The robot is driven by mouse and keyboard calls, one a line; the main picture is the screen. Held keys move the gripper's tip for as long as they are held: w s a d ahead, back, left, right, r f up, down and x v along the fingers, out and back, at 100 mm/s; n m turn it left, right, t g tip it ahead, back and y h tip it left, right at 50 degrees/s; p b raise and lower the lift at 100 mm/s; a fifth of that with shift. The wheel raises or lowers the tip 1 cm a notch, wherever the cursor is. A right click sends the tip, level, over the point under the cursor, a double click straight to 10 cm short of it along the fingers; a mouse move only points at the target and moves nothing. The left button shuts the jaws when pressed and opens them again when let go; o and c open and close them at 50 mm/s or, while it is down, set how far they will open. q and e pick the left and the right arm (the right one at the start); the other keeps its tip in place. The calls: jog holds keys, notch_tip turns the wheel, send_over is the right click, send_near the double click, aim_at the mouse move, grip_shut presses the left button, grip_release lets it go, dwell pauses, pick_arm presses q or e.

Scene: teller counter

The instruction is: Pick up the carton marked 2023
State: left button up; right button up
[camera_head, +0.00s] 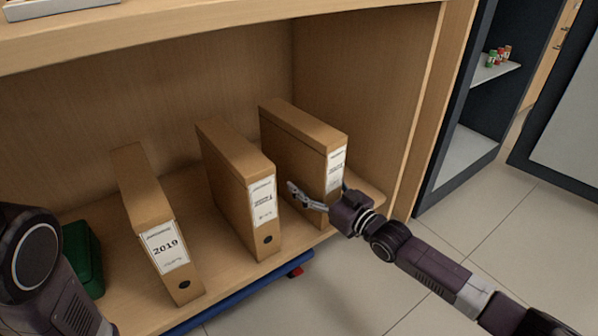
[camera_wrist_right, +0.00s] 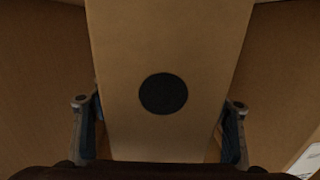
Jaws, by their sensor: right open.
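Three brown cartons stand upright on the shelf. The left carton (camera_head: 150,205) reads 2019. The labels on the middle carton (camera_head: 238,180) and the right carton (camera_head: 300,145) are too small to read, so I cannot tell which is marked 2023. My right gripper (camera_head: 317,192) is open at the lower front of the right carton. In the right wrist view, a carton face with a black round hole (camera_wrist_right: 163,94) stands between the two spread fingers, with gaps beside it. My left gripper is out of view; only part of my left arm shows.
A green box (camera_head: 82,258) stands left of the 2019 carton. The wooden shelf (camera_head: 225,268) has side walls and a board above. A blue object (camera_head: 240,292) lies below its front edge. A dark cabinet (camera_head: 470,120) stands to the right.

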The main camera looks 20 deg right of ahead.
jog(key=shift+b+x, duration=0.3)
jog(key=shift+x, duration=0.6)
grip_shut()
jog(key=shift+r, duration=0.3)
